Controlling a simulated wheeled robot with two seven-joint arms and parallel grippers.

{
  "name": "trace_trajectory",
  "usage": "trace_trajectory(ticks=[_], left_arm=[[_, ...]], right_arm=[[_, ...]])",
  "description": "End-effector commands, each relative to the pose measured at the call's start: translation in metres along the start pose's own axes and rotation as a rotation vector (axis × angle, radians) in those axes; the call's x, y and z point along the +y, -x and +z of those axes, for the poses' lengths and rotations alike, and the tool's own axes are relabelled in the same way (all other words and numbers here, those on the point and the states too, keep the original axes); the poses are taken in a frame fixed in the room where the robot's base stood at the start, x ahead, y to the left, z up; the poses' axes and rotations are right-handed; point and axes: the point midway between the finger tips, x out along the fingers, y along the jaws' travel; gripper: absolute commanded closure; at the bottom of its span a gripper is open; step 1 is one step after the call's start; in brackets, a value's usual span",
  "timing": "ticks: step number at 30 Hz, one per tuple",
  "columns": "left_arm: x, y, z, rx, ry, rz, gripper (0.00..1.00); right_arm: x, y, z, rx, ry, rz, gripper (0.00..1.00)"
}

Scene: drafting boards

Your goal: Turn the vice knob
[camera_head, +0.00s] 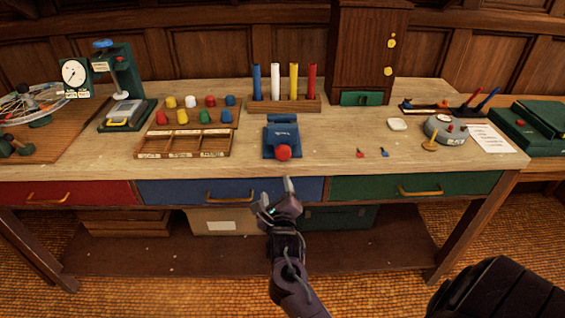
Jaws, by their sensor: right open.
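The blue vice (282,134) sits near the front edge of the wooden table, at its middle. Its round red knob (283,153) faces the front edge. My right gripper (275,192) is in front of the table, just below and in front of the knob, at the height of the blue drawer in the picture. Its fingers point up toward the knob, are apart and hold nothing. A gap shows between the fingertips and the knob. My left gripper is not in view.
Small red and blue bits (360,153) lie to the right. The tabletop (325,150) beside the vice is clear.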

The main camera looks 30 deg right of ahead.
Motion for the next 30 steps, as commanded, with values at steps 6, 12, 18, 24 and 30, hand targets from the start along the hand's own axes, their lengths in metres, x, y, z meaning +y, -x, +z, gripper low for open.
trace_trajectory(ticks=[6, 12, 18, 24, 30], left_arm=[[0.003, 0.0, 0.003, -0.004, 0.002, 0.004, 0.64], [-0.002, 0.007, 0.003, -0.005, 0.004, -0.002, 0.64], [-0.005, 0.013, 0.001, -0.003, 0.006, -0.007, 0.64], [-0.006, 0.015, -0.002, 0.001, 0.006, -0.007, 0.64], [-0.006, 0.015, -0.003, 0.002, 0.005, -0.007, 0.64]], right_arm=[[-0.052, -0.002, 0.027, -0.041, -0.263, -0.108, 0.36], [-0.059, -0.027, 0.031, -0.045, -0.277, -0.113, 0.36], [-0.061, -0.059, 0.031, -0.044, -0.275, -0.111, 0.36], [-0.062, -0.074, 0.03, -0.043, -0.276, -0.11, 0.36], [-0.061, -0.076, 0.029, -0.042, -0.276, -0.109, 0.36]])
